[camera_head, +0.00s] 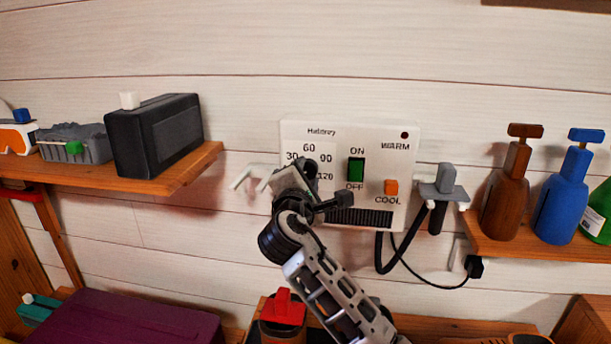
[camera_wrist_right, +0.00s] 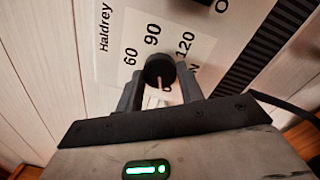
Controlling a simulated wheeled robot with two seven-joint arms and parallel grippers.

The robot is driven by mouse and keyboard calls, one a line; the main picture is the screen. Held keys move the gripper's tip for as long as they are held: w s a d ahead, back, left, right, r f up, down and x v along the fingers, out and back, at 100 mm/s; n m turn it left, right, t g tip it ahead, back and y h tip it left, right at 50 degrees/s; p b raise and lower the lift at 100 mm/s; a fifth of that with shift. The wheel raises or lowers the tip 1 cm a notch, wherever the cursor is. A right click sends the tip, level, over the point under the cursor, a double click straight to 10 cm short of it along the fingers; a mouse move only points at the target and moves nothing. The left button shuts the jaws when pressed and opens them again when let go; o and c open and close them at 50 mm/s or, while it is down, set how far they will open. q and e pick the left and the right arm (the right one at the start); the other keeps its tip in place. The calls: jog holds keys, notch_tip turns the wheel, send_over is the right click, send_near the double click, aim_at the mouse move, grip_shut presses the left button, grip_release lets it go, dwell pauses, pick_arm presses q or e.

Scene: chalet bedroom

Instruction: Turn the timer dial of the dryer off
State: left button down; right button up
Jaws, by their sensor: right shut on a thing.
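The dryer is a white wall panel (camera_head: 350,135) marked "Haldrey", with a scale of 30, 60, 90 and 120, a green ON/OFF switch (camera_head: 356,170) and an orange WARM/COOL switch (camera_head: 391,187). In the right wrist view, its black timer dial (camera_wrist_right: 158,70) sits between the fingers of my right gripper (camera_wrist_right: 160,82), which is shut on it. A pale pointer mark on the dial points toward the gripper, away from the 90. My left gripper is not in view.
A grey nozzle (camera_head: 445,185) with a black hose hangs right of the panel. Brown (camera_head: 506,200) and blue (camera_head: 563,205) bottles stand on the right shelf. A black box (camera_head: 155,135) is on the left shelf. A red-topped jar (camera_head: 284,312) stands below my right arm.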

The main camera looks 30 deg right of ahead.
jog(key=shift+n, duration=0.7)
jog(key=o, duration=1)
jog(key=b+v, duration=0.2)
jog(key=v, duration=1.4)
jog(key=shift+b, duration=0.3)
jog(key=shift+f, duration=0.1)
